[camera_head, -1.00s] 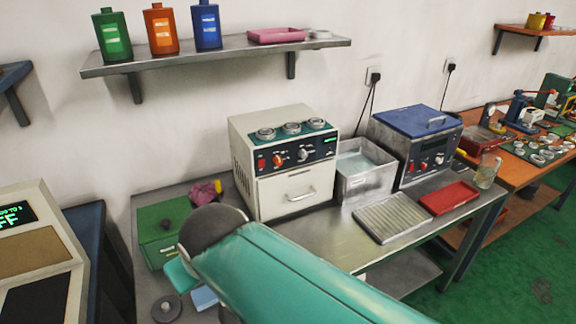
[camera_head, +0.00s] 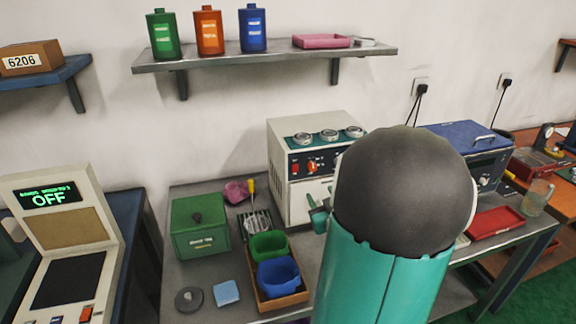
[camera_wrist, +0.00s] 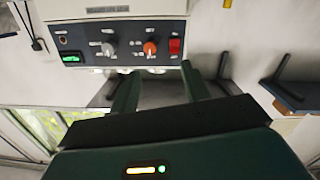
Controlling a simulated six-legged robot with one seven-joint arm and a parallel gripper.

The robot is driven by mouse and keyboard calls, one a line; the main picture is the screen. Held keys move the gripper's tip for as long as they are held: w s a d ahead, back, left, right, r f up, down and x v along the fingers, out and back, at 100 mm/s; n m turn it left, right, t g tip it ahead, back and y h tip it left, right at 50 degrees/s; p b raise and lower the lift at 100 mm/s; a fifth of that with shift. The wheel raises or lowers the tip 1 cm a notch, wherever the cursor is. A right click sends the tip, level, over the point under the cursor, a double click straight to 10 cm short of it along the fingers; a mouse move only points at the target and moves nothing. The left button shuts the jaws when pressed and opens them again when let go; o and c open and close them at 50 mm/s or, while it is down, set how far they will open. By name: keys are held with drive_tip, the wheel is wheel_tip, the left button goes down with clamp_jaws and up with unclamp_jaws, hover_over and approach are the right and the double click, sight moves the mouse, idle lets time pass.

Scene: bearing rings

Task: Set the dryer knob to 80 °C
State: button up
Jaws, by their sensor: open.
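The white dryer cabinet (camera_head: 290,135) stands on the steel bench, with a dark control panel (camera_head: 301,162). Its red switch (camera_head: 295,167) and orange knob (camera_head: 311,166) show; my arm hides the panel's right part in the head view. The wrist view shows the panel upside down, with the orange knob (camera_wrist: 150,48), a grey knob (camera_wrist: 109,49), the red switch (camera_wrist: 175,46) and a green display (camera_wrist: 72,59). The scale markings are too small to read. My gripper (camera_wrist: 160,72) is open and empty, in front of the panel and apart from the knobs.
A blue-lidded machine (camera_head: 465,140) stands right of the dryer, partly behind my arm. A green box (camera_head: 200,225), green bin (camera_head: 268,246) and blue bin (camera_head: 278,276) stand left. Rings (camera_head: 329,135) lie on the dryer top. A shelf (camera_head: 270,58) with bottles hangs above.

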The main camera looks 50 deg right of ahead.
sight(313, 169)
drive_tip(key=shift+t, duration=0.3)
drive_tip(key=x, duration=0.4)
drive_tip(key=d+x, duration=0.1)
drive_tip(key=x, duration=0.3)
drive_tip(key=s+d+x, duration=0.1)
drive_tip(key=x, duration=0.3)
drive_tip(key=shift+w+d, duration=0.15)
drive_tip(key=shift+w, duration=0.1)
drive_tip(key=c, duration=1)
